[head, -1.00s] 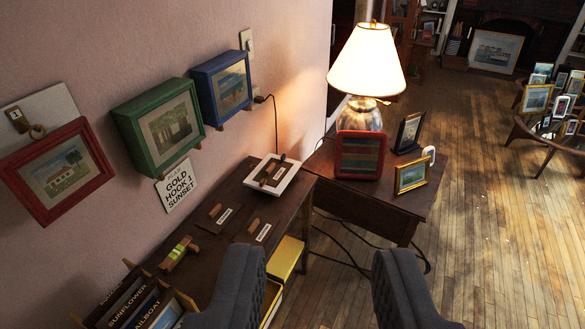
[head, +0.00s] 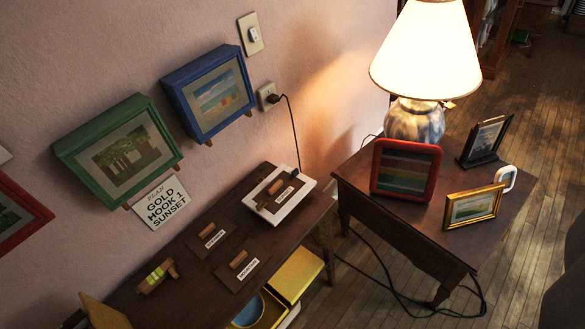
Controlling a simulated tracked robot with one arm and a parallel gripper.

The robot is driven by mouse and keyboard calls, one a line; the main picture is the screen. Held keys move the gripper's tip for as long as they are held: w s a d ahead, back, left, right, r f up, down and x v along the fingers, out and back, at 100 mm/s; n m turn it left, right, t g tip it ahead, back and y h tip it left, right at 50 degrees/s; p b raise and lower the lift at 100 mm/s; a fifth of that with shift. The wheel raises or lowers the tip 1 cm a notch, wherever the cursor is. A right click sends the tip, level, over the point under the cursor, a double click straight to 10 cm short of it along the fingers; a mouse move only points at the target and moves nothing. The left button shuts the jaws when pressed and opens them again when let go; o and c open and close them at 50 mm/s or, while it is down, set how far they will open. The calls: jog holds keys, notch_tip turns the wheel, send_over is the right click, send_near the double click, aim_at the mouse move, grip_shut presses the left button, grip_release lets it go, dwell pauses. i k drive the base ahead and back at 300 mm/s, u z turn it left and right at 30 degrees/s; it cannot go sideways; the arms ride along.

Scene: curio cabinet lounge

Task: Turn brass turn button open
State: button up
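I cannot pick out a clearly brass turn button. A white-framed panel (head: 305,187) lies tilted on the long dark table (head: 205,278). It carries a brown bar-shaped piece (head: 274,191) and a small white label too small to read. Two dark plates with brown bar-shaped pieces and labels lie nearer on the table: one plate (head: 207,239) farther left, one plate (head: 243,265) to its right. Which piece turns cannot be told. My gripper is not in view.
Green (head: 80,150) and blue (head: 180,90) framed boxes hang on the wall above a sign (head: 160,203). A lit lamp (head: 425,50) and several picture frames stand on a side table (head: 400,225). A cable runs down the wall; another lies on the floor.

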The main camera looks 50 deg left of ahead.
aim_at(262, 204)
jog(key=u, duration=0.25)
jog(key=i, duration=1.05)
jog(key=u, duration=0.45)
